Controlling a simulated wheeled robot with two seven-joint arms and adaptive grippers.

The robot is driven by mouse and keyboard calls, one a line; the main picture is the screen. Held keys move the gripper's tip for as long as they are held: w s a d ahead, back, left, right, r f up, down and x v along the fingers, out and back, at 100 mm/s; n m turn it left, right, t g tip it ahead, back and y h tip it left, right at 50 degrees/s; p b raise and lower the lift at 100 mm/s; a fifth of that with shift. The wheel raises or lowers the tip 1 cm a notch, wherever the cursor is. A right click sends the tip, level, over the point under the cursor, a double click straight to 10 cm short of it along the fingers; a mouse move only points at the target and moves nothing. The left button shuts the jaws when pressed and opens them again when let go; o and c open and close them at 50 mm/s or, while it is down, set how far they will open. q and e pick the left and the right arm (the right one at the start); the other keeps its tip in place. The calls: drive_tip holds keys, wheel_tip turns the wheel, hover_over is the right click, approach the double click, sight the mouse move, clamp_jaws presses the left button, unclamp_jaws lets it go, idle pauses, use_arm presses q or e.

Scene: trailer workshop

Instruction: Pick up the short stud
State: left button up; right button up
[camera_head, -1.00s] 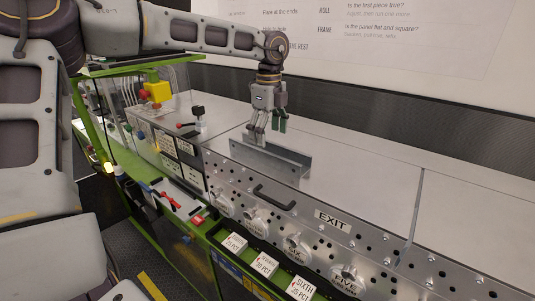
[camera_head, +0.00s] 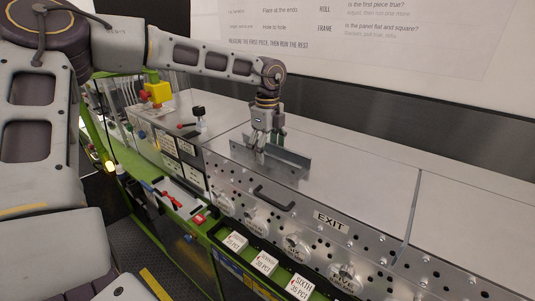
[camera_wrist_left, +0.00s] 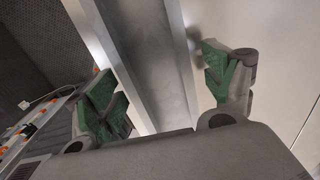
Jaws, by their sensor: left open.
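The short stud is a grey metal channel (camera_head: 288,160) lying on top of the long metal machine, near its front edge. My left gripper (camera_head: 268,153) is open and points down at the stud's left part. In the left wrist view the stud (camera_wrist_left: 158,65) runs between the two green-padded fingers of the gripper (camera_wrist_left: 165,88), with gaps visible on both sides. My right gripper is not in view.
The flat machine top (camera_head: 365,180) is clear to the right of the stud. A small black-knobbed control (camera_head: 199,115) stands to the left. A wall board is behind.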

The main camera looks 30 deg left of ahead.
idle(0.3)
use_arm(q)
drive_tip(key=shift+c, duration=0.6)
drive_tip(key=c, duration=1.2)
drive_tip(key=shift+r, duration=0.15)
drive_tip(key=shift+r, duration=0.5)
wheel_tip(320, 180, up, 17)
drive_tip(key=b, duration=0.2)
drive_tip(key=shift+f, duration=0.15)
